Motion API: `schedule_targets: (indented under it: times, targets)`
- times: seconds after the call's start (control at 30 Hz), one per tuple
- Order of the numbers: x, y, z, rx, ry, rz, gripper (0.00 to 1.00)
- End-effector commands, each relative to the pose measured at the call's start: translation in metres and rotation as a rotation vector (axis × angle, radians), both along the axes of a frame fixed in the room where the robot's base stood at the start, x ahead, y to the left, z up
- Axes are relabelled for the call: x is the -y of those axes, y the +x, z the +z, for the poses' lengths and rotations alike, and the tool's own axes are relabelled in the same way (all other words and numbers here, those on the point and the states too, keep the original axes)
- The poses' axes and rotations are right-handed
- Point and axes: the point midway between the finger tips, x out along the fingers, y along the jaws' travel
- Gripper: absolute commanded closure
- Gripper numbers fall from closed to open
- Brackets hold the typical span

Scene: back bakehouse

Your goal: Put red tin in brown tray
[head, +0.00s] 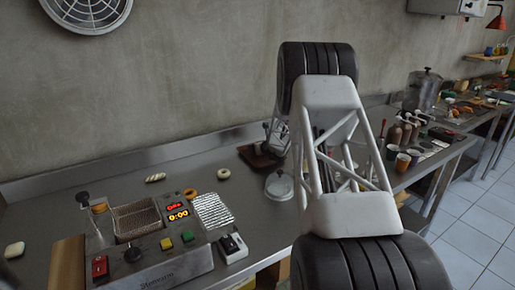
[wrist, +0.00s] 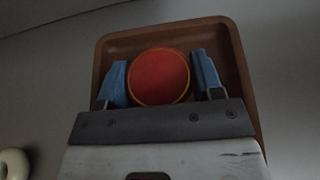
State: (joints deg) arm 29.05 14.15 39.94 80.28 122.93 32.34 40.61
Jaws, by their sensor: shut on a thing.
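The red tin (wrist: 159,76) shows in the wrist view as a round red lid with a yellowish rim. My gripper (wrist: 161,80) has its two blue fingers on either side of the tin and is shut on it. The brown tray (wrist: 105,48) lies around and beyond the tin in this view, so the tin is over or inside the tray; I cannot tell whether it touches the tray floor. In the head view the brown tray (head: 247,153) shows at the back of the counter, partly hidden by my arm. The tin cannot be made out there.
A fryer-like machine (head: 155,245) with a wire basket stands at the front left. A pale ring (head: 223,173) and a twisted roll (head: 155,178) lie on the counter. Cups (head: 403,162) stand at the right.

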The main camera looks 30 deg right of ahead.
Motion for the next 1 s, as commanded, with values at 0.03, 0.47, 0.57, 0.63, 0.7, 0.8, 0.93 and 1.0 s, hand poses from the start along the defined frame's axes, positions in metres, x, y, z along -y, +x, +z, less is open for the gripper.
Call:
schedule_targets:
  times: [0.03, 0.47, 0.57, 0.63, 0.7, 0.8, 0.93, 1.0]
  targets:
    - [0.0, 0.0001, 0.0004, 0.0, 0.0, 0.0, 0.66]
    - [-0.0001, 0.0001, -0.0027, 0.0, 0.0, 0.0, 0.14]
    - [0.0, 0.0, -0.0028, 0.0, 0.0, 0.0, 0.14]
    - [0.0, -0.0001, -0.0028, 0.0, 0.0, 0.0, 0.14]
    - [0.0, 0.0, -0.0027, 0.0, 0.0, 0.0, 0.14]
    - [0.0, 0.0, -0.0013, 0.0, 0.0, 0.0, 0.14]
    - [0.0, -0.0024, 0.0015, 0.0, 0.0, 0.0, 0.14]
    - [0.0001, -0.0057, 0.0035, 0.001, -0.001, 0.0, 0.14]
